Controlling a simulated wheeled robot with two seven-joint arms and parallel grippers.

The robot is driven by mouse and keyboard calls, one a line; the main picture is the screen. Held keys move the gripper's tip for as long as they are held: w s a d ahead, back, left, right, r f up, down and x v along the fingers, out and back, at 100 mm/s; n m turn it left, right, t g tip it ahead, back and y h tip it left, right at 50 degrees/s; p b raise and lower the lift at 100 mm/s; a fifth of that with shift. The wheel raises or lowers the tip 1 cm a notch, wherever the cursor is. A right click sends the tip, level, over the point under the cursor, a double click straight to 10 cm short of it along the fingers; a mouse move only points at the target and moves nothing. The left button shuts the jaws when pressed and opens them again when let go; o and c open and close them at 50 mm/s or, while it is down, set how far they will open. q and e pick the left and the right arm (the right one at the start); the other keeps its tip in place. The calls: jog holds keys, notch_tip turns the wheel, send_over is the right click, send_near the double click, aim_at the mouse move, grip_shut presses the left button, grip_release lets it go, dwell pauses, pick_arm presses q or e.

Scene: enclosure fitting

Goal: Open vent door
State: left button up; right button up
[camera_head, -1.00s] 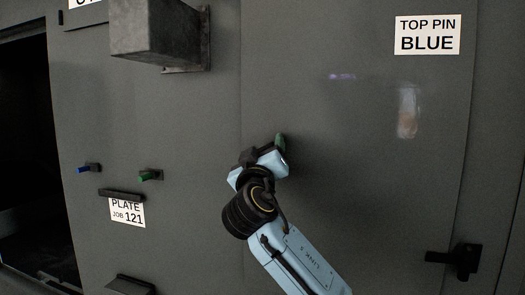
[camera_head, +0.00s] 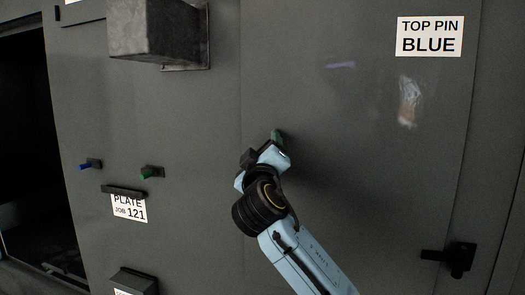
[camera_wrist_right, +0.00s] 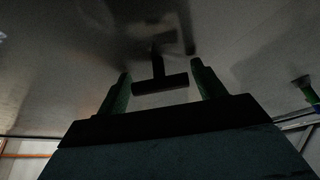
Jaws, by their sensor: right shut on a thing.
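The large grey door panel (camera_head: 350,150) fills the right of the head view and lies flush, with a thin seam at its left; I cannot tell for sure that it is the vent door. My right gripper (camera_head: 279,143) is up against the panel near that seam. In the head view my gripper hides this handle. My left gripper is not in view.
A dark latch-like fitting (camera_head: 452,258) is at lower right. A "TOP PIN BLUE" label (camera_head: 430,37) is above. At left are a grey box (camera_head: 152,28), a blue pin (camera_head: 88,164), a green pin (camera_head: 150,172), a "PLATE JOB 121" label (camera_head: 130,208) and a dark opening (camera_head: 30,150).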

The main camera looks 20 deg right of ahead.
jog(key=o, duration=0.9)
jog(key=b+v, duration=0.4)
jog(key=v, duration=0.9)
jog(key=shift+s, duration=0.2)
